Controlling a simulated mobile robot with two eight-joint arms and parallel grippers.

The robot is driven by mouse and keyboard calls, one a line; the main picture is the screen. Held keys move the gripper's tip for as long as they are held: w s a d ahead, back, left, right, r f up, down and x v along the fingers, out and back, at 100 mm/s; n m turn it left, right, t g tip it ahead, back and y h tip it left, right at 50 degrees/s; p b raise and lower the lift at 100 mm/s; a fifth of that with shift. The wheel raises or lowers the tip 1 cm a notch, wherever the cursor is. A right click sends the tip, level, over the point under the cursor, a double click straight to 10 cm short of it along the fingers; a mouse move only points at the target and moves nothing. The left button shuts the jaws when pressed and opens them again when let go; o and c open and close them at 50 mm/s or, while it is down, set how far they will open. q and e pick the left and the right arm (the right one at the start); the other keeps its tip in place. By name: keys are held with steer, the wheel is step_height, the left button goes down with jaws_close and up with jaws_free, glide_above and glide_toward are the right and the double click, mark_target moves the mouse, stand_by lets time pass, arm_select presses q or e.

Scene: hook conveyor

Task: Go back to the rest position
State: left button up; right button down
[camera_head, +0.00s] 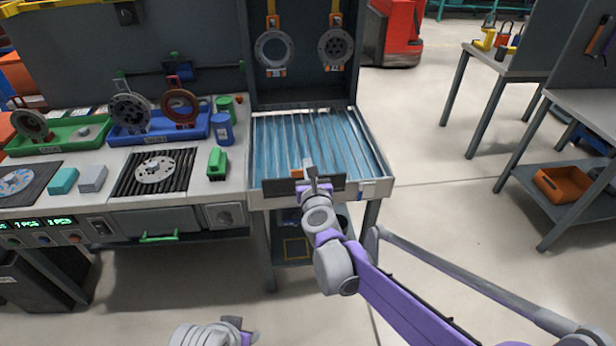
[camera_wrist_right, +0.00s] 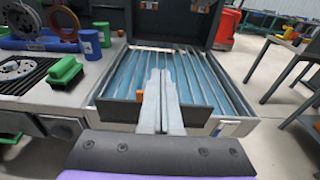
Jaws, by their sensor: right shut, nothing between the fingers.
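My right gripper (camera_head: 309,172) is shut and empty in front of the roller conveyor (camera_head: 375,150), at its front edge. In the right wrist view its two fingers (camera_wrist_right: 161,85) are pressed together over the blue rollers, with nothing between them. My left arm shows only as a grey and purple part (camera_head: 215,333) at the bottom edge of the head view; its fingers cannot be made out clearly.
Two discs (camera_head: 274,48) (camera_head: 336,46) hang on hooks above the conveyor. Grey floor (camera_head: 440,240) is open to the right.

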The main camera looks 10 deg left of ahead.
steer(key=r, duration=0.2)
steer(key=s+r, duration=0.1)
steer(key=shift+d+r, duration=0.25)
steer(key=shift+r, duration=0.05)
steer(key=s+d+r+n+g+y+p, duration=0.1)
steer(key=s+d+n+g+p, duration=0.1)
steer(key=s+d+n, duration=0.45)
steer(key=s+d+r+n+g+p, duration=0.1)
steer(key=s+d+n+g+p, duration=0.15)
steer(key=s+n, duration=0.65)
steer(key=s+d+f+n+g+h+p, duration=0.2)
steer(key=s+d+f+n+g, duration=0.1)
steer(key=s+d+n, duration=0.5)
steer(key=s+d+f+n+g+h+p, duration=0.2)
steer(key=s+d+f+n, duration=0.4)
steer(key=s+d+n, duration=0.3)
steer(key=s+d+g+h, duration=0.1)
steer(key=s, duration=0.1)
steer(key=shift+s+f+h, duration=0.3)
steer(key=shift+s, duration=0.1)
